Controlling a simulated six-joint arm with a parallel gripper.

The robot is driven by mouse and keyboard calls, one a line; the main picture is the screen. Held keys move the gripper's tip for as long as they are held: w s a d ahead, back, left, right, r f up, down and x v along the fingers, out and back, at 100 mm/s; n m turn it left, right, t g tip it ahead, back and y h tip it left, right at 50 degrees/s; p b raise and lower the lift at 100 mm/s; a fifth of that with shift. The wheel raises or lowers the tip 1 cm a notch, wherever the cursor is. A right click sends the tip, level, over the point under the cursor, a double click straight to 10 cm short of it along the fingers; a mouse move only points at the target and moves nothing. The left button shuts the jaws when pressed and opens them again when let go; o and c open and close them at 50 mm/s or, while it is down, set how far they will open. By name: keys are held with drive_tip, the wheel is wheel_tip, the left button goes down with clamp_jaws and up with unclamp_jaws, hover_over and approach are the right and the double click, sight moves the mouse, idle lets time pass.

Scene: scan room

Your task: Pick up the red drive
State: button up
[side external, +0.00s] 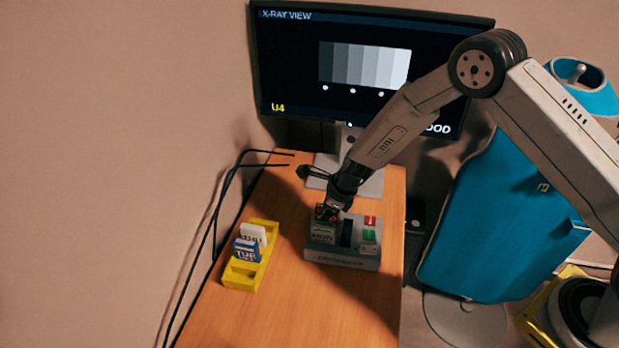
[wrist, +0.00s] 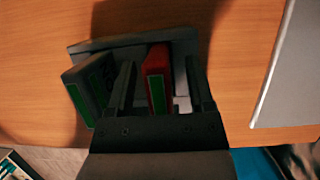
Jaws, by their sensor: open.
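The red drive (wrist: 157,65) stands in the grey box (wrist: 105,43), a green strip on its near edge. In the wrist view my gripper (wrist: 159,78) is open, with one finger on each side of the red drive. I cannot tell whether either finger touches it. In the side external view my gripper (side external: 334,208) is low over the back left of the grey box (side external: 341,259), and it largely hides the red drive there. A dark drive with a green label (wrist: 88,92) stands left of my left finger, tilted in the picture.
A yellow rack (side external: 239,279) holds a white drive (side external: 253,234) and a blue drive (side external: 246,251), left of the box. A monitor (side external: 290,60) stands behind on its grey foot (side external: 371,187). Cables run along the table's left edge. The table front (side external: 300,310) is clear.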

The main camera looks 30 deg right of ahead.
drive_tip(key=shift+f, duration=0.1)
drive_tip(key=shift+c, duration=0.2)
clamp_jaws()
